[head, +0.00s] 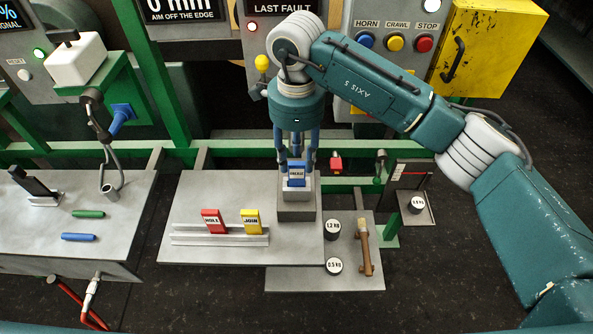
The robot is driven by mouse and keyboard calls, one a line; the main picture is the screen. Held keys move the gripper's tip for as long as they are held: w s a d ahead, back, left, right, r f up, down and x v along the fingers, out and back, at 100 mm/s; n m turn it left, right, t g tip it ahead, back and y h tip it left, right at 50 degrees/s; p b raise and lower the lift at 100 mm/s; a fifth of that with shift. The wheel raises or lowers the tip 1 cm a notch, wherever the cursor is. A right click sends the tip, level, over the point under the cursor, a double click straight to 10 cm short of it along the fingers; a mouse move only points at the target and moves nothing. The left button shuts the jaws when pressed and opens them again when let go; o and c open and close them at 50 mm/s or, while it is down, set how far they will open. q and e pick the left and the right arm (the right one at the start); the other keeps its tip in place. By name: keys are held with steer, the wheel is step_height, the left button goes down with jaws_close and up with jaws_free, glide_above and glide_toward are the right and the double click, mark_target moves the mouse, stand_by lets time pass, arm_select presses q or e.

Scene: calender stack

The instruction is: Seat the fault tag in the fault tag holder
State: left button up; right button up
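A blue fault tag (297,173) with a white label stands upright at a grey block, the holder (296,208), at the back right of the middle bench. The tag's lower end meets the light upper part of the block; how deep it sits is hidden. My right gripper (296,165) points down over the holder, its fingers on either side of the blue tag. I cannot tell whether they touch it. A red tag (212,221) marked HOLE and a yellow tag (251,221) marked JOIN stand in a rail (190,235) to the left. My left gripper is out of view.
Weights (332,229) and a wooden-handled tool (364,248) lie on the lower plate at right. A left bench (130,215) holds green and blue sticks (88,214). A green rail and control panels stand behind. The middle bench's front is clear.

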step_height(320, 180, up, 7)
steer(key=shift+f+b, duration=0.2)
steer(key=shift+b, duration=0.4)
